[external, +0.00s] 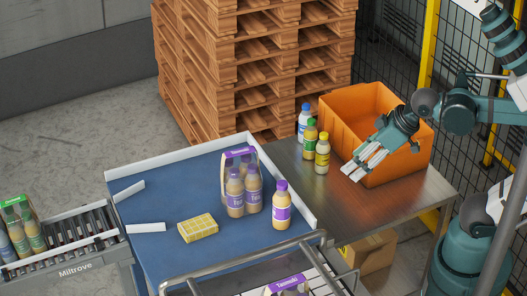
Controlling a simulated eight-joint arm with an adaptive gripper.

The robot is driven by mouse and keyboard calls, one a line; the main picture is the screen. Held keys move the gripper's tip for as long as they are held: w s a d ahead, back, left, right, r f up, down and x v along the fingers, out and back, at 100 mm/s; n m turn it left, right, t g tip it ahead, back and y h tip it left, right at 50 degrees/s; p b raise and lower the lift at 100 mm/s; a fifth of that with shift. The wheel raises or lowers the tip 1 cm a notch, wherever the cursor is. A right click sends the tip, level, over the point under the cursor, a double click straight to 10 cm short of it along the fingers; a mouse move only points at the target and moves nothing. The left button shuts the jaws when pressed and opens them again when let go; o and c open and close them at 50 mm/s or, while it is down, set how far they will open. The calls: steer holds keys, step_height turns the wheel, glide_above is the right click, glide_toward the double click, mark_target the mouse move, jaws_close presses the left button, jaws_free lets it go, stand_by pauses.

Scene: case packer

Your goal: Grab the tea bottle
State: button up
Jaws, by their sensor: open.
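Three bottles stand upright in a row on the metal table: a white-and-blue bottle (304,122), a bottle with a green cap and label (310,139), and a yellow-capped bottle (322,154). My gripper (362,169) is open and empty, to the right of the yellow-capped bottle and in front of the orange crate, apart from the bottles.
The orange crate (412,163) stands behind my gripper. A yellow block (198,228) lies on the blue surface (175,195), which has raised white edges. A conveyor (80,238) carries another pack (22,228) at left. Wooden pallets (255,60) rise behind. The front of the metal table (370,212) is clear.

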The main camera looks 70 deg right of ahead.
steer(key=shift+w+n, duration=0.8)
steer(key=shift+w, duration=0.3)
steer(key=n+g, duration=0.7)
steer(key=n, duration=0.6)
glide_toward(282, 194)
steer(key=shift+w+d+f+b, duration=0.15)
steer(key=shift+w+d+f, duration=0.05)
steer(key=shift+d+f, duration=0.35)
steer(key=shift+w+d+f+b, duration=0.15)
steer(key=shift+d+f, duration=0.3)
steer(key=shift+d, duration=0.05)
step_height(282, 194, down, 10)
steer(key=shift+r, duration=0.2)
steer(key=shift+f, duration=0.15)
steer(key=shift+f, duration=1.15)
